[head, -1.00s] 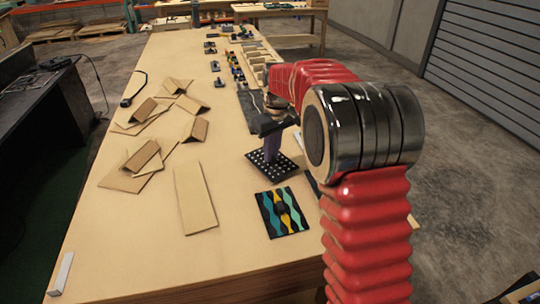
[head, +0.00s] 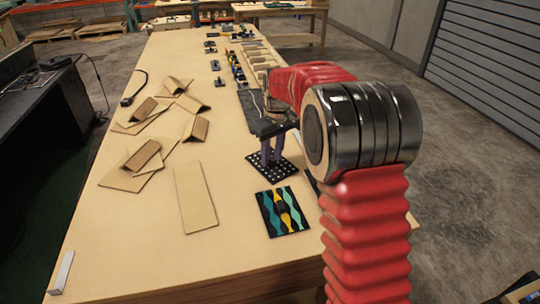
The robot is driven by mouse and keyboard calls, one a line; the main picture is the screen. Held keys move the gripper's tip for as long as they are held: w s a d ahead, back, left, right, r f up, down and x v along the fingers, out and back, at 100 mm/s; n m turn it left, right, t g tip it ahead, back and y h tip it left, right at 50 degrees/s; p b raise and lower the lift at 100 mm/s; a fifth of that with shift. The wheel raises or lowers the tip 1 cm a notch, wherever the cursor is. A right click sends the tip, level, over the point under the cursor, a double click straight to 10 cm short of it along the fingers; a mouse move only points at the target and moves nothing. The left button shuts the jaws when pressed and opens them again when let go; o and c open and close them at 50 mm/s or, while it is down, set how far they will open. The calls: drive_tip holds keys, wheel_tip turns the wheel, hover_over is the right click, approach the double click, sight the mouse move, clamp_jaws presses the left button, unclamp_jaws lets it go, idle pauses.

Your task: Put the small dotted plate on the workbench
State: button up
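The small dotted plate (head: 274,175), black with white dots, lies on the workbench (head: 135,230) near its right side. My gripper (head: 271,162) is directly above the plate, pointing down. Its two purple fingers stand apart with a gap between them, so it is open. The fingertips are at or just above the plate; I cannot tell whether they touch it. My gripper hides part of the plate's far side.
A patterned plate (head: 282,211) with teal, yellow and black waves lies just in front of the dotted plate. A flat tan board (head: 195,197) and several folded cardboard pieces (head: 145,155) lie to the left. Small parts and wooden bins line the bench's far right.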

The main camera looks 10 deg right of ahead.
sight(275, 168)
drive_tip(key=shift+r, duration=0.15)
wheel_tip(275, 168, up, 12)
drive_tip(key=s, duration=0.1)
drive_tip(key=shift+s+d, duration=0.2)
drive_tip(key=shift+d, duration=0.1)
idle(0.7)
drive_tip(key=s+a+r+m+t, duration=0.1)
drive_tip(key=s+r, duration=0.1)
drive_tip(key=s, duration=0.7)
drive_tip(key=s+a+r+m+t, duration=0.1)
drive_tip(key=s+r, duration=0.1)
drive_tip(key=s, duration=0.7)
drive_tip(key=s+f+m+t, duration=0.1)
drive_tip(key=s+f, duration=0.2)
drive_tip(key=s, duration=0.5)
drive_tip(key=s+a+f+m+t, duration=0.1)
drive_tip(key=s+f, duration=0.3)
drive_tip(key=s, duration=0.4)
drive_tip(key=shift+a+f+h, duration=0.15)
drive_tip(key=shift+h, duration=0.15)
